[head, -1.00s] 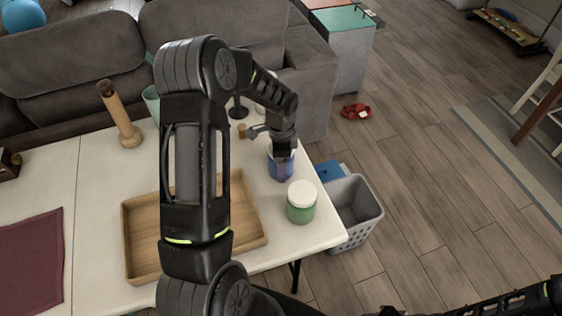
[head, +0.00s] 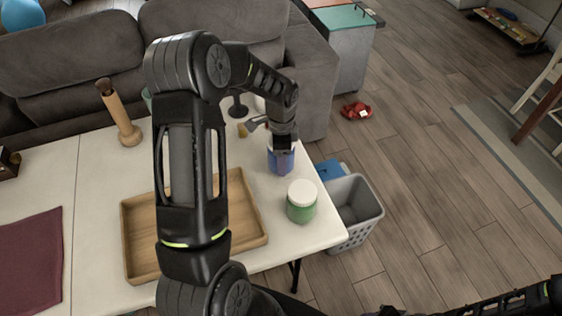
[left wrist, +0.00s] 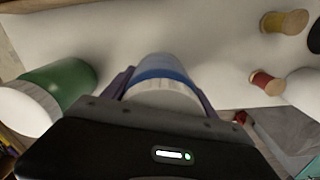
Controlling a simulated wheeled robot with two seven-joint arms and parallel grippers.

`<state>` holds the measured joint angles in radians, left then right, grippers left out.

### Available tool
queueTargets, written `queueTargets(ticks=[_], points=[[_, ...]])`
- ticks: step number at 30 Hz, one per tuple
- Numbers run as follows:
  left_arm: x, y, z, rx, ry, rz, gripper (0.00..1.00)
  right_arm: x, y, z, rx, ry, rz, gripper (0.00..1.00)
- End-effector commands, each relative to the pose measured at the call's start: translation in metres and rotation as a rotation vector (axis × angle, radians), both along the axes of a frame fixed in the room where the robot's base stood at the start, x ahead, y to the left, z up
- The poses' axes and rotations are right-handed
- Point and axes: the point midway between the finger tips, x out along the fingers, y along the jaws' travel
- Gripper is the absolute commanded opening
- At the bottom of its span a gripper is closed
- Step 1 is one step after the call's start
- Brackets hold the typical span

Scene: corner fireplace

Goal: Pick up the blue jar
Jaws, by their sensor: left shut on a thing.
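The blue jar (head: 282,163) has a white lid and is at the right end of the white table, behind the green jar. My left gripper (head: 282,147) points down over it from above, its fingers around its upper part. In the left wrist view the blue jar (left wrist: 162,68) is between the two purple fingers, which are shut on it; its lid is partly hidden by the gripper body. I cannot tell whether its base touches the table. My right arm shows at the bottom right of the head view, but its gripper is not clearly in view.
A green jar (head: 301,202) with a white lid stands close in front. A wooden tray (head: 250,238) lies left of it. Small spools (left wrist: 268,83) stand near the blue jar. A grey basket (head: 352,205) is beside the table edge. A sofa (head: 75,65) stands behind.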

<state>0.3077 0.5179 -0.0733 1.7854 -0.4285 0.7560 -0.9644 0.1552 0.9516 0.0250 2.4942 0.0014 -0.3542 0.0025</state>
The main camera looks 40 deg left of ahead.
Motion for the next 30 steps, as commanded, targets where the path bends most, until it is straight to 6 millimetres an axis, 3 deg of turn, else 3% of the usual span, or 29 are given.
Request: queueTargets(ticks=[6, 12, 30], points=[[0.002, 0.001, 0.043, 0.002, -0.006, 0.0, 0.17, 0.001, 0.0, -0.007, 0.002, -0.003, 0.0, 0.36], [0.001, 0.0, 0.071, 0.0, -0.004, 0.0, 0.17, 0.001, 0.0, -0.01, 0.002, -0.004, 0.001, 0.36], [0.0, 0.0, 0.076, 0.0, 0.0, 0.0, 0.17, 0.001, 0.001, -0.009, 0.002, -0.004, 0.001, 0.36]])
